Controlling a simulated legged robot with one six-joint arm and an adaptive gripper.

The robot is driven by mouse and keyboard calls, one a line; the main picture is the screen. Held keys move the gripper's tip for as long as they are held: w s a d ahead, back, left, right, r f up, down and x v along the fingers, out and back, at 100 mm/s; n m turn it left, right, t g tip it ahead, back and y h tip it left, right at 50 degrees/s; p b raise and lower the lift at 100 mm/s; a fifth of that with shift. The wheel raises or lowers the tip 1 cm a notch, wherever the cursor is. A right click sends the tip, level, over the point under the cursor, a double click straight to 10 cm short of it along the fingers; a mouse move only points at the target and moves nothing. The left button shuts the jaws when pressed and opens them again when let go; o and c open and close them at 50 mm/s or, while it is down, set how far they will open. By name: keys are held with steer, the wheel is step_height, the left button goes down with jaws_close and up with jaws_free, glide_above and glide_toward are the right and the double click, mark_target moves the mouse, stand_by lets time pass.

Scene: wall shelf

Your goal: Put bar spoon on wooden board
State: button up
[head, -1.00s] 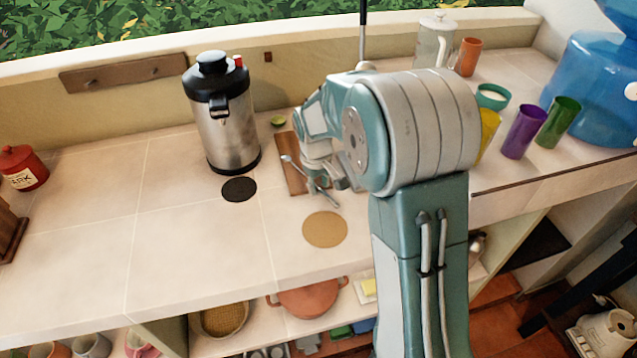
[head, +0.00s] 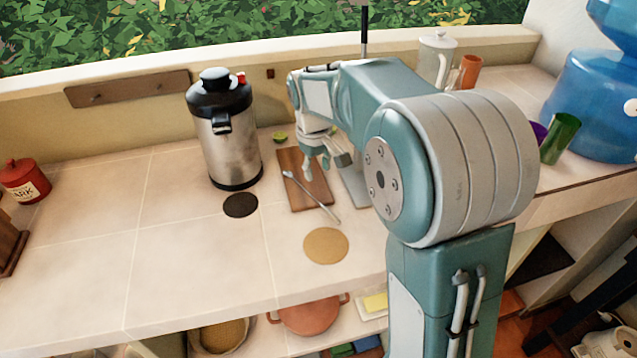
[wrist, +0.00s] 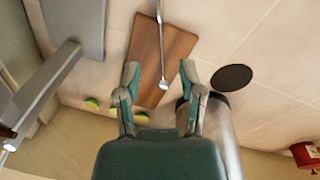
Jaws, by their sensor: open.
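The bar spoon (head: 314,196) is a thin silver rod lying across the wooden board (head: 297,190), with one end reaching past the board's front edge onto the tiles. The board is brown and rectangular. In the wrist view the bar spoon (wrist: 161,45) runs over the board (wrist: 172,56), with its near end between my fingers in the picture. My gripper (head: 318,172) is above the board's right part in the head view. In the wrist view my gripper (wrist: 160,80) is open, its fingers apart with nothing held; the spoon lies below it.
A steel airpot (head: 229,140) stands left of the board. A black round coaster (head: 240,204) and a cork round mat (head: 326,246) lie on the counter. A grey metal piece (wrist: 75,25) is beside the board. Cut limes (wrist: 91,104) lie behind it.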

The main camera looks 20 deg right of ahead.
steer(key=s+r+m+t, duration=0.1)
steer(key=s+r, duration=0.5)
steer(key=s, duration=0.1)
steer(key=s+m+t+y, duration=0.1)
steer(key=s+m+t, duration=0.2)
steer(key=s, duration=1.6)
steer(key=shift+s+m+t, duration=0.15)
steer(key=shift+m+t, duration=0.15)
steer(key=shift+t, duration=0.1)
steer(key=shift+d, duration=0.1)
